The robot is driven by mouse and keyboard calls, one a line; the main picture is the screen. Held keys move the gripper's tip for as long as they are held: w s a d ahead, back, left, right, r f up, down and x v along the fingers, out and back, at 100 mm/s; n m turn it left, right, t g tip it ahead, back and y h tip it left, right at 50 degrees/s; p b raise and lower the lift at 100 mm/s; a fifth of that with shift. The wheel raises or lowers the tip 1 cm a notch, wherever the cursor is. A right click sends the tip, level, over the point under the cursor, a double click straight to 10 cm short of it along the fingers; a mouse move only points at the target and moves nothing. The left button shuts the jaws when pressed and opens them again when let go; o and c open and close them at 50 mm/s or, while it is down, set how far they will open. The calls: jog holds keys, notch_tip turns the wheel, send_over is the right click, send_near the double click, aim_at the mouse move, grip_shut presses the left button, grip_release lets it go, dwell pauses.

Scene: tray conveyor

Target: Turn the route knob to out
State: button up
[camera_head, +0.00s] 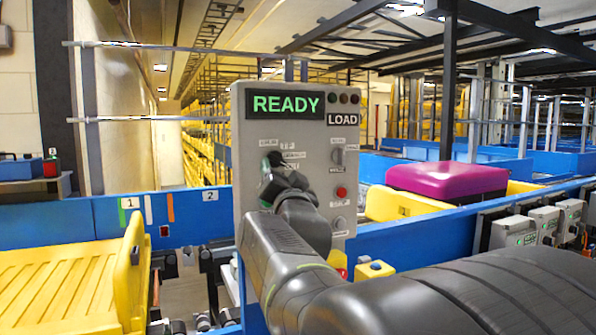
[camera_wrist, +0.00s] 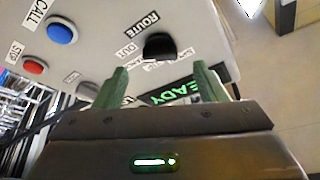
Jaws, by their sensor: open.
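The route knob (camera_wrist: 158,45) is a dark round knob on the light grey control panel (camera_wrist: 105,50). ROUTE and OUT labels show beside it in the wrist view. My gripper (camera_wrist: 162,84) is open, with two green fingers apart. The knob shows beyond and between the fingertips, with nothing held. I cannot tell how far the knob is from the fingers or which way it points. In the head view the panel (camera_head: 245,190) stands upright, and my dark wrist covers its left-middle part, so the knob is not clear there.
The panel bears a READY display (camera_head: 286,104), a LOAD sign (camera_head: 342,118) and a red button (camera_head: 341,192). A blue button (camera_wrist: 62,30) shows in the wrist view. A yellow tray (camera_head: 60,290) stands left, and a magenta box (camera_head: 447,178) right behind the panel.

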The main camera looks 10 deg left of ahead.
aim_at(277, 162)
jog(key=v, duration=0.8)
jog(key=shift+b, duration=0.4)
jog(key=shift+s, duration=0.1)
jog(key=p+x, duration=0.2)
jog(key=x, duration=1.1)
jog(key=shift+w+a+r, duration=0.1)
jog(key=shift+w+r, duration=0.05)
jog(key=shift+w, duration=0.2)
